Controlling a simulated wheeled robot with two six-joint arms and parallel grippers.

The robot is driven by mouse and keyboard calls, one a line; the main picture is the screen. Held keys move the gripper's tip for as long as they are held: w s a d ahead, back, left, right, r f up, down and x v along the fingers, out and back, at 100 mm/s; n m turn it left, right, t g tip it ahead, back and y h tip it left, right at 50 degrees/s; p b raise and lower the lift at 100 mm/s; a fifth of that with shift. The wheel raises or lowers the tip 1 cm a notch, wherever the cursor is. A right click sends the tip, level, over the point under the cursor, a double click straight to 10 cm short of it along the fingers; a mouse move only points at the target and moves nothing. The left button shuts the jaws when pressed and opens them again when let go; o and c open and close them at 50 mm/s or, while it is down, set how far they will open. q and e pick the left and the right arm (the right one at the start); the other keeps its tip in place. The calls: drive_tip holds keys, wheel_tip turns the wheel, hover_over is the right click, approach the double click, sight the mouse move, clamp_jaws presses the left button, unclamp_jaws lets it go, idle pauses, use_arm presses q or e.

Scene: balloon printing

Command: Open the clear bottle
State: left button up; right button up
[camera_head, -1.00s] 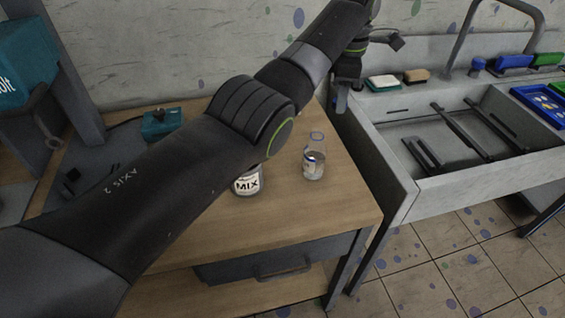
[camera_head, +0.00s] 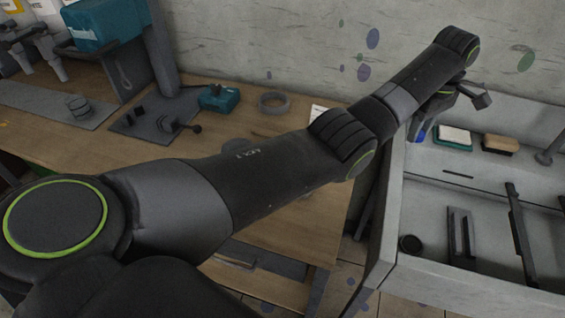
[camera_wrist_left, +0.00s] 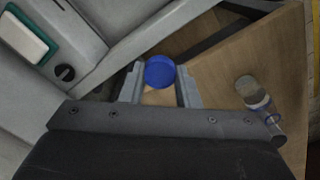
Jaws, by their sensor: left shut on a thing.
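My left gripper (camera_wrist_left: 160,85) is shut on a blue cap (camera_wrist_left: 160,72), which sits between its two fingers in the left wrist view. In the head view the gripper (camera_head: 430,115) is small and partly hidden at the far end of my left arm, near the sink's left edge. The clear bottle (camera_wrist_left: 257,98) shows in the left wrist view, right of the gripper and apart from it, above the wooden surface. Its neck end looks uncapped. My arm hides the bottle in the head view. My right gripper is not in view.
The grey sink (camera_head: 440,285) stands right of the wooden table (camera_head: 60,135). A green-edged sponge (camera_head: 453,138) and a brown block (camera_head: 500,144) lie on its back ledge. A teal box (camera_head: 218,98) and a grey ring (camera_head: 274,103) are at the table's back.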

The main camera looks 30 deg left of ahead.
use_arm(q)
drive_tip(key=s+a+f+m+p, duration=0.2)
drive_tip(key=a+m, duration=0.2)
drive_tip(key=a, duration=0.5)
drive_tip(key=s+a+f+m+p, duration=0.2)
drive_tip(key=a+f+m+p, duration=0.1)
drive_tip(key=a, duration=0.7)
drive_tip(key=s+a+f+m+p, duration=0.1)
drive_tip(key=s+a+m+p, duration=0.3)
drive_tip(key=s+a+m, duration=0.55)
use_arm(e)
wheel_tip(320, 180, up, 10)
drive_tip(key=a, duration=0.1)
use_arm(q)
drive_tip(key=shift+n, duration=0.75)
drive_tip(key=a+f+b, duration=0.1)
drive_tip(key=f, duration=0.1)
drive_tip(key=a+f+b, duration=0.1)
drive_tip(key=b, duration=0.1)
drive_tip(key=a+f+b, duration=0.1)
drive_tip(key=f+b, duration=0.1)
drive_tip(key=shift+s+a+f, duration=0.1)
drive_tip(key=shift+s+f, duration=0.15)
drive_tip(key=shift+f, duration=2.45)
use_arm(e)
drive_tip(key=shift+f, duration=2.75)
use_arm(q)
drive_tip(key=shift+f, duration=0.1)
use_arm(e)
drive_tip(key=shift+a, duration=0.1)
